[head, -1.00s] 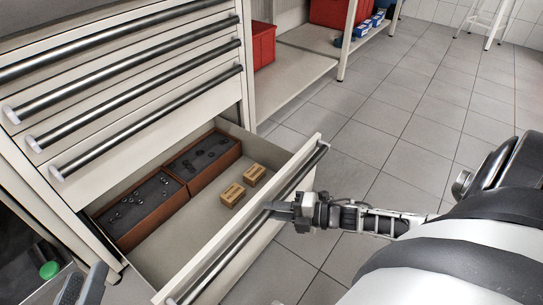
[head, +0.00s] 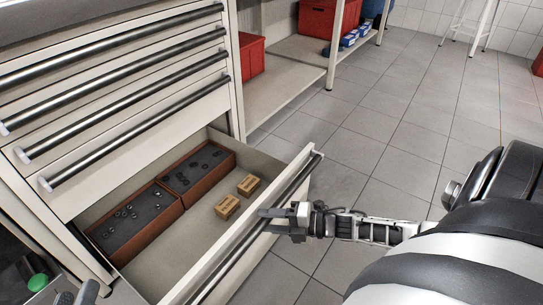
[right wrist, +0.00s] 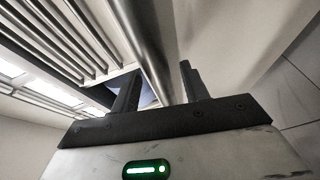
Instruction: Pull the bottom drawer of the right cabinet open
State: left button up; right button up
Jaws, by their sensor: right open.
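The bottom drawer (head: 250,150) of the cabinet (head: 62,190) stands far out, with its inside showing. Its dark bar handle (head: 302,172) runs along the top of the front panel. My right gripper (head: 272,219) is at the middle of this handle. In the right wrist view its two fingers (right wrist: 158,88) are apart, and the handle bar (right wrist: 148,45) runs down between them; contact cannot be told.
In the drawer lie two brown trays (head: 168,218) of small dark parts and two small cardboard boxes (head: 227,206). The drawers above are shut. A shelf (head: 285,85) with red bins (head: 318,18) stands behind.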

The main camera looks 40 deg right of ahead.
pick_arm(q)
jog(key=a+f+m+y+p, duration=0.1)
jog(key=p, duration=0.2)
jog(key=shift+s+f+g+y+p, duration=0.15)
jog(key=shift+g+y+p, duration=0.15)
jog(key=shift+g, duration=0.1)
pick_arm(e)
jog(key=v, duration=1.6)
jog(key=shift+w+d+r, duration=0.1)
